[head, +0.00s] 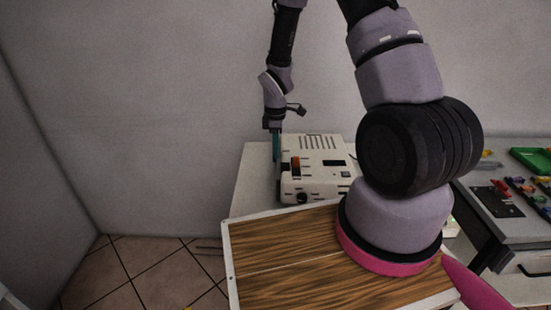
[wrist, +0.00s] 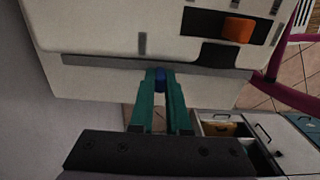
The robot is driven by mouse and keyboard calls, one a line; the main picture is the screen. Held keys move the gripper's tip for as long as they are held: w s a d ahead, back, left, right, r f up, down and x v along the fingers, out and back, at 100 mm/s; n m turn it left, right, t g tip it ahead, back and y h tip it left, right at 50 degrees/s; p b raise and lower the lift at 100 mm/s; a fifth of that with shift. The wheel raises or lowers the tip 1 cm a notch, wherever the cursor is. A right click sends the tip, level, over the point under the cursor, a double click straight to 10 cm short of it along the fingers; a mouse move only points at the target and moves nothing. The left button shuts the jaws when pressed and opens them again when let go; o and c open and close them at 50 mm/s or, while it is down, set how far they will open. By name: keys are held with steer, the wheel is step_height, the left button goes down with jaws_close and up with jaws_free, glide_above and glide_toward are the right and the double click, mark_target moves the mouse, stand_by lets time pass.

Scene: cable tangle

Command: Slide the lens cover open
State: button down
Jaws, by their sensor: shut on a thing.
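A cream box-shaped device (head: 325,183) stands on the pale table, with a dark round lens-like part (head: 302,198) low on its front. In the wrist view, a long grey strip (wrist: 105,62) runs along the device's near side, and a small blue knob (wrist: 160,79) sits at it. My gripper (head: 277,157) is at the device's left side in the head view. Its teal fingers (wrist: 160,76) are close together with the blue knob between their tips. Whether the knob belongs to the lens cover I cannot tell; the fingers partly hide it.
An orange block (wrist: 237,29) sits in a black recess on the device. A wood-topped surface (head: 280,262) is in front. A side table with a green tray (head: 533,159) and small coloured parts is at right. The wall behind is bare.

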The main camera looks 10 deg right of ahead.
steer(key=shift+w+d, duration=0.15)
steer(key=shift+w, duration=0.55)
steer(key=shift+w+d, duration=0.15)
steer(key=shift+w, duration=0.55)
steer(key=c, duration=0.9)
jaws_free()
steer(key=shift+w, duration=0.1)
steer(key=shift+r, duration=0.1)
step_height(320, 180, up, 11)
steer(key=shift+f, duration=0.15)
